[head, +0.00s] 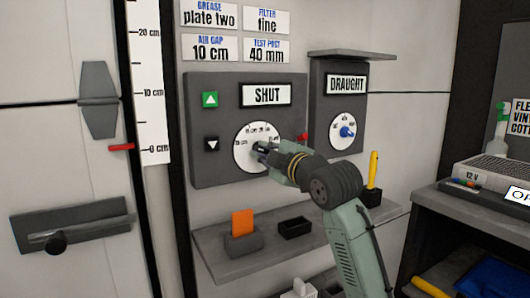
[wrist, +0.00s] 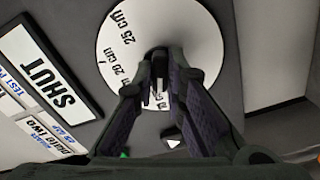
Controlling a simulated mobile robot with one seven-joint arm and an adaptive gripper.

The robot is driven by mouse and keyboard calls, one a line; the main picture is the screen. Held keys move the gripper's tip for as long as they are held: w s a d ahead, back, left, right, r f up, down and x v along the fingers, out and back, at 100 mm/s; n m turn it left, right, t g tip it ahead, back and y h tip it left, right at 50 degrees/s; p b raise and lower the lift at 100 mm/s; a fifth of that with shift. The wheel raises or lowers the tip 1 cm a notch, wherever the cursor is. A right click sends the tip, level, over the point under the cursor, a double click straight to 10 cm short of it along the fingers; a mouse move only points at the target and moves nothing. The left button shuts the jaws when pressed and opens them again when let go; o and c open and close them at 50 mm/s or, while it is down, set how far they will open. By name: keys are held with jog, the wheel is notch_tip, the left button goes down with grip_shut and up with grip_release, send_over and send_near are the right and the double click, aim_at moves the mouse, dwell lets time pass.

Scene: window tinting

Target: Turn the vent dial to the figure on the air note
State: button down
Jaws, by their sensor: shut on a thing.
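The white round vent dial (head: 246,136) is on the grey wall panel beneath a SHUT sign. I cannot read where the pointer stands. The air note (head: 211,48), a white card above the panel, reads AIR GAP 10 cm.
Green up (head: 210,100) and black down (head: 211,144) buttons are left of the dial. A shelf (head: 225,262) below holds an orange card and a black tray.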

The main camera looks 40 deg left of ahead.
jog(key=c, duration=1.6)
grip_release()
jog(key=shift+c, duration=0.2)
jog(key=v, duration=1.2)
jog(key=shift+s, duration=0.1)
